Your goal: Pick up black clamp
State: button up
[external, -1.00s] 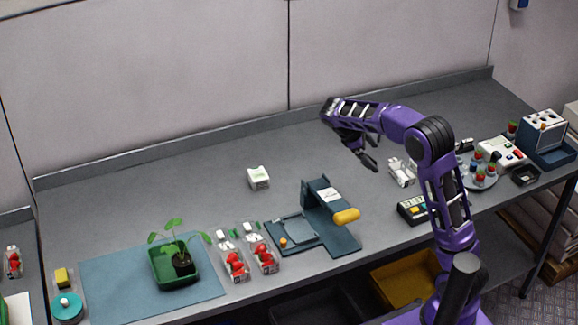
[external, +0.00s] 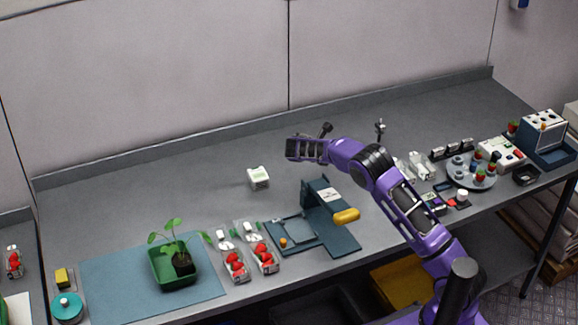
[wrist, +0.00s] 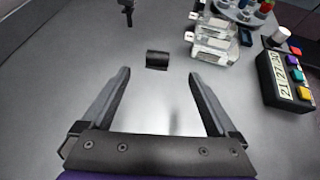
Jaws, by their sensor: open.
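A small black piece with a rounded top (wrist: 157,60) lies on the grey table, ahead of and between my fingertips in the wrist view. A thin black upright piece (wrist: 127,12) stands farther off at the top edge; it seems to be the upright piece (external: 380,129) in the external view. I cannot tell for sure which of the two is the black clamp. My gripper (wrist: 160,80) is open and empty, its fingers wide apart and short of the rounded piece. In the external view my gripper (external: 318,137) hangs above the table's middle, and my arm hides the rounded piece.
Clear cases (wrist: 213,42) and a display box with coloured buttons (wrist: 286,78) stand to the right in the wrist view. A blue-grey press with a yellow handle (external: 345,216) is near my arm.

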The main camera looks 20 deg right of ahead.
jog(key=x, duration=0.7)
jog(key=shift+d+f+b, duration=0.2)
jog(key=shift+d+b, duration=0.1)
jog(key=x, duration=0.5)
jog(key=shift+w+f+b, duration=0.2)
jog(key=shift+b, duration=0.15)
jog(key=c, duration=1.4)
